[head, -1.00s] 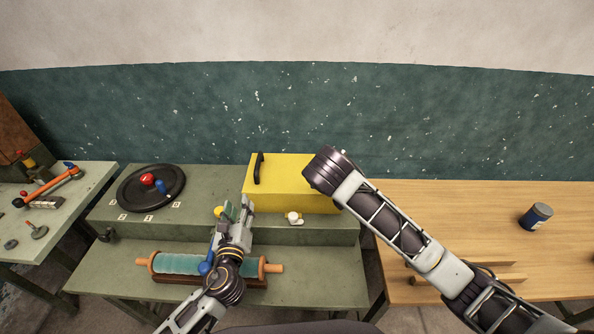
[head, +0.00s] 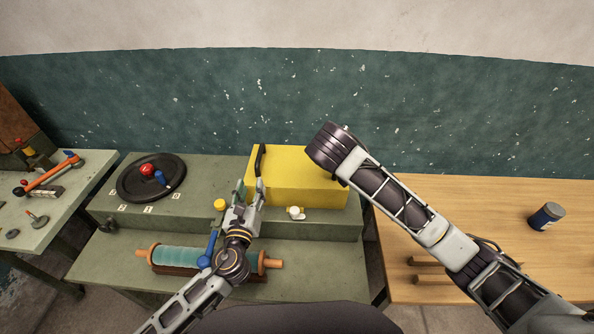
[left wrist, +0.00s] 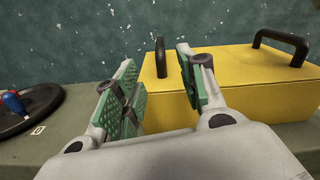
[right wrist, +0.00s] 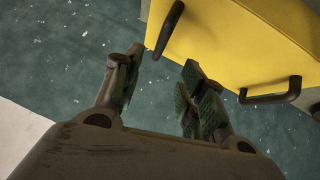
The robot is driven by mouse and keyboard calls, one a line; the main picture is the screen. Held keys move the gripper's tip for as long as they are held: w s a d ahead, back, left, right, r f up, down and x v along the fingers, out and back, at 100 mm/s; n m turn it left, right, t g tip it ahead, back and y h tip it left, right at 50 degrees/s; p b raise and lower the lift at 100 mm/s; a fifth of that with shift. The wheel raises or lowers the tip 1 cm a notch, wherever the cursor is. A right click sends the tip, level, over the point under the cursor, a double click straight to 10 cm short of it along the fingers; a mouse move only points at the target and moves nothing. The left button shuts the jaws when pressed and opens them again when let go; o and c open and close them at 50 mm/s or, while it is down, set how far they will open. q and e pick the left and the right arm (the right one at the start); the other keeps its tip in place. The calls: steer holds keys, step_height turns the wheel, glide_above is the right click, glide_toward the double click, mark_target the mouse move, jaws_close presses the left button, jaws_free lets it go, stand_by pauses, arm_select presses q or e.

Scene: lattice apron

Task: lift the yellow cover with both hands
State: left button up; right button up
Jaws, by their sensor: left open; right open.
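The yellow cover (head: 305,183) is a box shape on the green bench, with a black handle (head: 259,158) at its left end. In the left wrist view that handle (left wrist: 160,57) shows between the fingers, ahead of them, and a second handle (left wrist: 282,45) stands at the far right. My left gripper (head: 250,188) is open and empty in front of the cover's left end. My right arm hides the cover's right end and its own gripper in the head view. In the right wrist view my right gripper (right wrist: 158,75) is open, with one handle (right wrist: 168,30) just beyond its fingers.
A black disc (head: 152,178) with red and blue knobs lies left of the cover. A yellow knob (head: 220,204) and a white-yellow piece (head: 296,213) sit before it. A teal roller (head: 192,260) lies on the lower shelf. A wooden table (head: 480,220) is at right.

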mark_target(258, 157)
arm_select(q)
steer(key=shift+w+d, duration=0.25)
steer(key=shift+w, duration=2)
steer(key=shift+w+d, duration=0.2)
steer(key=shift+w, duration=2)
steer(key=shift+w+d, duration=0.25)
steer(key=shift+w, duration=2)
arm_select(e)
steer(key=shift+x, duration=6.75)
arm_select(q)
jaws_close()
arm_select(e)
jaws_close()
arm_select(q)
steer(key=shift+r, duration=0.15)
arm_select(e)
steer(key=shift+r, duration=0.1)
